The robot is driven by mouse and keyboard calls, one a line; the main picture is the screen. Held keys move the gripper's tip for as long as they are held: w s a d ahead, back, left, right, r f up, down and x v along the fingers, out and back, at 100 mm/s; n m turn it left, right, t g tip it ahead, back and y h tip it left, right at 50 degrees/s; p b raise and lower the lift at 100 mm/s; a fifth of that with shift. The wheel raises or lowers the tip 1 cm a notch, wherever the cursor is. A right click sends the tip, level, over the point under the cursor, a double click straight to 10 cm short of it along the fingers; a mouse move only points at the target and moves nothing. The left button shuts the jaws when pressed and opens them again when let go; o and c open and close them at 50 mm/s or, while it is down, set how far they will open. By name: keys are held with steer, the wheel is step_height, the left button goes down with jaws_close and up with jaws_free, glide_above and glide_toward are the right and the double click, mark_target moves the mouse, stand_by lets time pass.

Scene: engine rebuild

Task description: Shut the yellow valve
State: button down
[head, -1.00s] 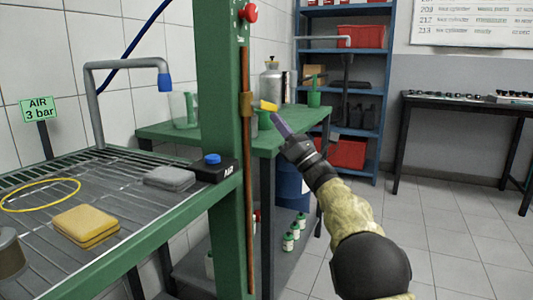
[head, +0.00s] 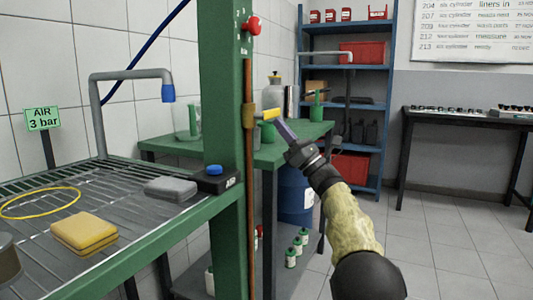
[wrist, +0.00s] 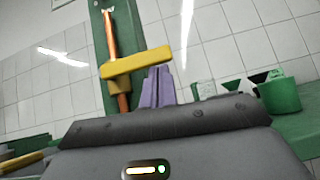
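The yellow valve lever (head: 269,114) sticks out to the right of the brass valve body (head: 248,116) on the vertical copper pipe. In the wrist view the yellow lever (wrist: 136,63) lies across the copper pipe (wrist: 112,42), sloping slightly up to the right. My gripper (head: 280,124) is beside the lever's outer end. Its purple fingers (wrist: 158,72) are close together with nothing seen between them. Their tips are just under the lever's right part; I cannot tell whether they touch it.
The pipe runs along a green post (head: 222,110) with a red button (head: 252,28). A slatted bench (head: 105,200) is at left, with a yellow sponge (head: 84,233) on it. A green table (head: 300,140) stands behind my gripper. Open floor lies to the right.

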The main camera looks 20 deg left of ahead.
steer(key=shift+d, duration=0.1)
steer(key=a+f+b+v, duration=0.1)
steer(key=v, duration=0.5)
steer(key=w+a+f+b+v, duration=0.1)
steer(key=b+v, duration=0.1)
steer(key=v, duration=0.4)
steer(key=shift+d+f, duration=0.3)
steer(key=shift+f, duration=0.1)
